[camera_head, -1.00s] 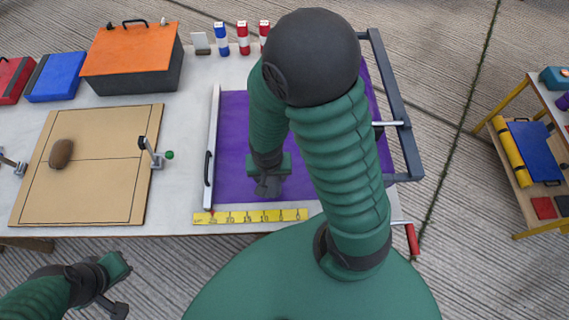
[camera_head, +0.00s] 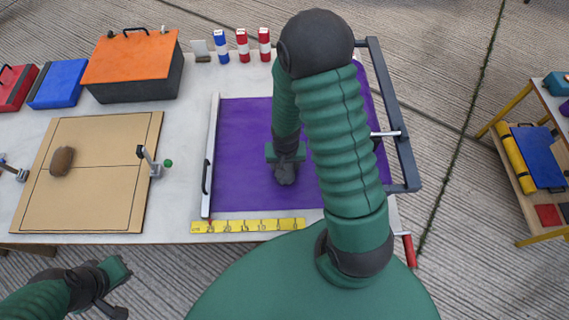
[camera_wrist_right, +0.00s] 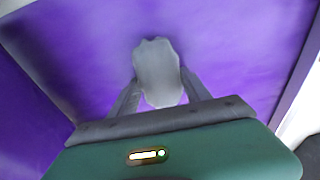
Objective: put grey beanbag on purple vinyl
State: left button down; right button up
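The purple vinyl (camera_head: 245,150) lies flat on the table, inside a frame with a white bar on its left and a dark rail on its right. I cannot tell whether the beanbag touches the vinyl. My right arm hides part of the vinyl.
A tan board (camera_head: 95,190) with a brown beanbag (camera_head: 62,161) and small clamps lies left. An orange-lidded box (camera_head: 135,65), a blue case (camera_head: 58,84) and striped cylinders (camera_head: 242,45) stand behind. A yellow ruler (camera_head: 248,226) edges the vinyl. A shelf (camera_head: 535,150) stands right.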

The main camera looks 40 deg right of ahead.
jog(key=o, duration=0.4)
jog(key=shift+o, duration=0.2)
jog(key=shift+a+r, duration=0.1)
jog(key=shift+a, duration=0.25)
jog(key=shift+r+p, duration=0.3)
notch_tip(320, 180, up, 11)
jog(key=s+p, duration=0.1)
jog(key=p, duration=0.3)
pick_arm(q)
jog(key=v, duration=0.2)
jog(key=w+v, duration=0.1)
jog(key=v, duration=0.1)
jog(key=shift+r, duration=0.25)
pick_arm(e)
jog(key=a+r+n+t, duration=0.1)
jog(key=a+r+n, duration=0.6)
jog(key=a, duration=0.4)
jog(key=shift+s+n+y, duration=0.25)
jog(key=shift+n+y, duration=0.15)
jog(key=shift+n, duration=0.1)
